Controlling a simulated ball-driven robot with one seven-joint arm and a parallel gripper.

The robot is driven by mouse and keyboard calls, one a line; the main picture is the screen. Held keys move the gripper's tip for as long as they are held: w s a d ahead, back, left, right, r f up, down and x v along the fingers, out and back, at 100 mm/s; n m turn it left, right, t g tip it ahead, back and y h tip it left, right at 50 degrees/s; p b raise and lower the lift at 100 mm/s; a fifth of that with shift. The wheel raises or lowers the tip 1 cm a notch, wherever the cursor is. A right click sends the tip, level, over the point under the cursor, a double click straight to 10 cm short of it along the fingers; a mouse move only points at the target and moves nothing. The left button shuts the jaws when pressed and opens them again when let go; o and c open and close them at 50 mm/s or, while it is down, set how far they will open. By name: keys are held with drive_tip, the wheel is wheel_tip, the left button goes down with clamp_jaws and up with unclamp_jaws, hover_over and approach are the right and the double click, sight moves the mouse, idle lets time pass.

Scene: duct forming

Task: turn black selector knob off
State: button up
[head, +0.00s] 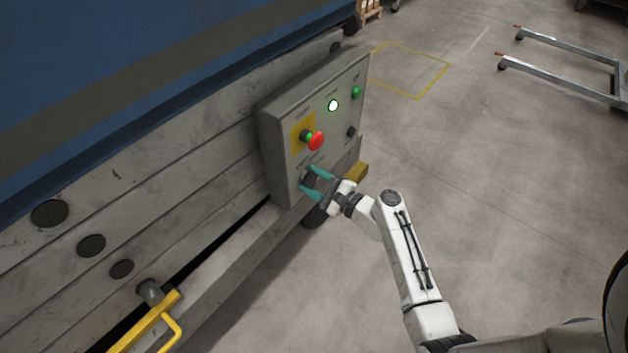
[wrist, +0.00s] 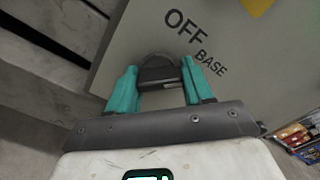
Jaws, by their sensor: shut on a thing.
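The black selector knob (wrist: 158,72) sits low on the grey control panel (head: 276,128), and the label "OFF" and the word "BASE" (wrist: 210,62) show beside it in the wrist view. My gripper (head: 312,183) has its teal fingers on either side of the knob at the panel's lower left. In the wrist view my gripper (wrist: 160,78) is shut on the knob, one finger at each side. The knob's front is partly hidden by the fingers, and I cannot tell exactly which way it points.
A red push button (head: 316,141) on a yellow plate is just above my gripper. A lit white-green lamp (head: 333,105), a green button (head: 356,92) and another black knob (head: 351,132) are on the same panel. A yellow handle (head: 158,325) sticks out at lower left. Open floor lies right.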

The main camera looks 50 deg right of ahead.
drive_tip(key=shift+f+n, duration=0.1)
drive_tip(key=shift+n, duration=0.2)
drive_tip(key=n+b, duration=0.3)
drive_tip(key=shift+a+f+b, duration=0.1)
drive_tip(key=shift+f+b, duration=0.05)
drive_tip(key=shift+b, duration=0.2)
drive_tip(key=n+b, duration=0.4)
drive_tip(key=n, duration=0.1)
drive_tip(key=shift+n, duration=0.3)
drive_tip(key=o, duration=1)
drive_tip(key=shift+r, duration=0.2)
drive_tip(key=shift+o, duration=0.2)
drive_tip(key=s, duration=1.1)
drive_tip(key=shift+d+p, duration=0.2)
drive_tip(key=shift+p, duration=0.15)
drive_tip(key=shift+w, duration=0.1)
